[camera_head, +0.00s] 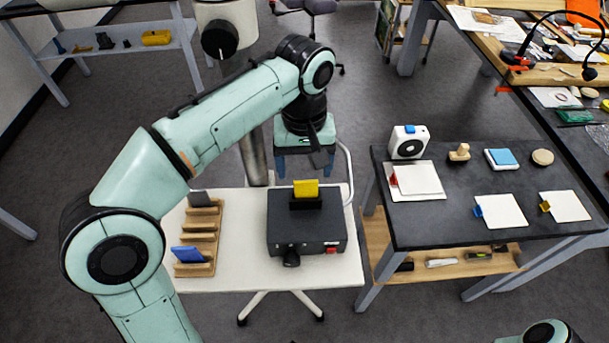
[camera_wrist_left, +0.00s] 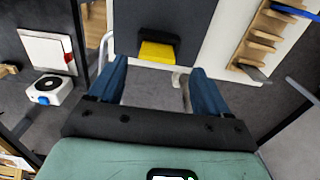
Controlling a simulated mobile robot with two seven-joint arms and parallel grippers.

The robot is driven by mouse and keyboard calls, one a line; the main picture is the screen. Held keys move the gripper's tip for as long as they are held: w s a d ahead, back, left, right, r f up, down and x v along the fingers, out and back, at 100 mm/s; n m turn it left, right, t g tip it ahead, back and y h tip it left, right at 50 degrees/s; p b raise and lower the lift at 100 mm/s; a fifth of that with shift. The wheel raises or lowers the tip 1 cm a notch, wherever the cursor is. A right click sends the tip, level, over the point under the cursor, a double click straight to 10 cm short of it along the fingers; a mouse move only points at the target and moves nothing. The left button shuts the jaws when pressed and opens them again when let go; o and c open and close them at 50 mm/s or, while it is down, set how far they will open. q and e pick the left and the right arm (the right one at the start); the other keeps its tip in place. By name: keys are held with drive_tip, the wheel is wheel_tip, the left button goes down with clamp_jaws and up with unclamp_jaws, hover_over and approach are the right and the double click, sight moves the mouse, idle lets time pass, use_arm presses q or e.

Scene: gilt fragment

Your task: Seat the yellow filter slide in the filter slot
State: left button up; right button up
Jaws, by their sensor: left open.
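The yellow filter slide (camera_head: 305,188) stands upright in the black filter slot (camera_head: 305,204) on top of the dark box (camera_head: 290,235). Its lower part is hidden inside the slot, so I cannot tell how deep it sits. In the left wrist view the slide (camera_wrist_left: 157,52) and the slot's dark edge (camera_wrist_left: 158,36) show ahead, in the gap between the fingers. My left gripper (camera_head: 306,168) is open and empty, with its blue fingers pointing down, behind and above the slide and apart from it. My right gripper is not in view.
A wooden rack (camera_head: 199,232) with a blue slide (camera_head: 188,254) and a dark slide (camera_head: 199,198) stands left of the box on the white table (camera_head: 240,275). A dark table (camera_head: 450,215) at the right holds a white device (camera_head: 407,141) and several cards.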

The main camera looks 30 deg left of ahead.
use_arm(q)
wheel_tip(320, 180, up, 5)
drive_tip(key=shift+w+f+p, duration=0.1)
drive_tip(key=shift+p, duration=0.45)
